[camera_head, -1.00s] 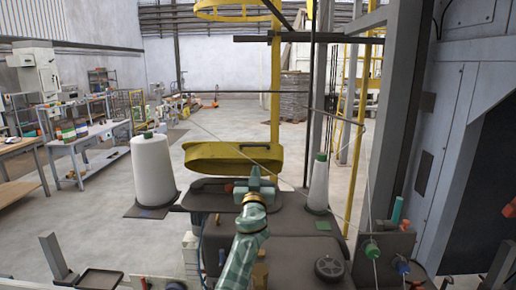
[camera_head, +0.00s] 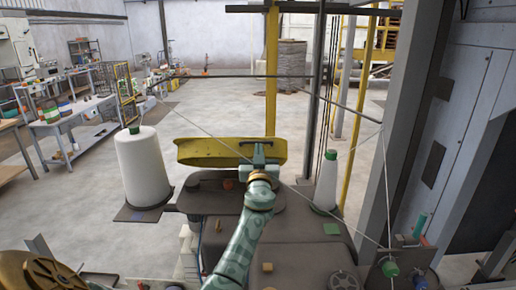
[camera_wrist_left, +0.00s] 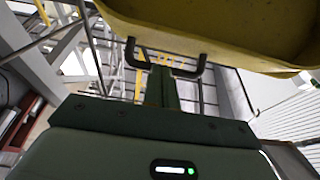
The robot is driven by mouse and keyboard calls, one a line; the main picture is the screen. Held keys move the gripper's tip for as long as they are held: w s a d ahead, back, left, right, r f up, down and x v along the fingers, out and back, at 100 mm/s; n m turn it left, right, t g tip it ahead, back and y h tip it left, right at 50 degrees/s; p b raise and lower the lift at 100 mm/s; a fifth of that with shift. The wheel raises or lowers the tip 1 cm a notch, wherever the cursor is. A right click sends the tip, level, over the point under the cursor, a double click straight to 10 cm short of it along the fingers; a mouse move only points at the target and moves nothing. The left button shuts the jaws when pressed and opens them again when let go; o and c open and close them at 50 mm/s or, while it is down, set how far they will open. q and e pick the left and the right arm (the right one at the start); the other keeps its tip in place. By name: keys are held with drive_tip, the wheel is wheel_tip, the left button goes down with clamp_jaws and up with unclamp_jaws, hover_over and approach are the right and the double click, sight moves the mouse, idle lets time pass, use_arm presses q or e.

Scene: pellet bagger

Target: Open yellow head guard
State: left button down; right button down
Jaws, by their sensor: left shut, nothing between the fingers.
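The yellow head guard (camera_head: 215,152) is a long, rounded shell above the dark machine body, near the middle of the head view. In the left wrist view the guard (camera_wrist_left: 235,35) fills the top right, with a dark U-shaped handle (camera_wrist_left: 203,62) hanging below its edge. My left gripper (camera_head: 258,152) overlaps the guard's right half. Its green fingers (camera_wrist_left: 161,72) are shut and empty, with their tips at the handle. I cannot tell whether they touch it. The gripper and arm hide part of the guard. My right gripper is not in view.
A large white thread cone (camera_head: 143,168) stands left of the machine, and a slimmer one (camera_head: 327,182) stands right. A yellow post (camera_head: 271,75) rises behind the guard. A grey column (camera_head: 385,130) is at right. Open floor (camera_head: 215,110) lies behind.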

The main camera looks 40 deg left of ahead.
use_arm(q)
drive_tip(key=w+a+r, duration=0.1)
drive_tip(key=r, duration=0.1)
drive_tip(key=w+a+r+b, duration=0.1)
drive_tip(key=w+a+r, duration=0.2)
drive_tip(key=w+r, duration=0.1)
drive_tip(key=shift+w+a+r+b, duration=0.1)
drive_tip(key=shift+a+r+b, duration=0.15)
drive_tip(key=shift+b, duration=0.15)
drive_tip(key=shift+w+a+r+g+h+p, duration=0.2)
drive_tip(key=shift+w+a+r+p, duration=0.2)
drive_tip(key=shift+r+p, duration=0.2)
drive_tip(key=shift+w+a+r+g+h+p, duration=0.1)
drive_tip(key=shift+w+a+r+g+p, duration=0.15)
drive_tip(key=shift+w+r+p, duration=0.25)
drive_tip(key=shift+g+h, duration=0.65)
drive_tip(key=shift+h, duration=0.15)
drive_tip(key=w+a, duration=0.1)
drive_tip(key=w+a+r+p, duration=0.1)
drive_tip(key=w+a, duration=0.1)
drive_tip(key=shift+w+a+r, duration=0.15)
drive_tip(key=shift+w+r, duration=0.15)
drive_tip(key=shift+w, duration=0.05)
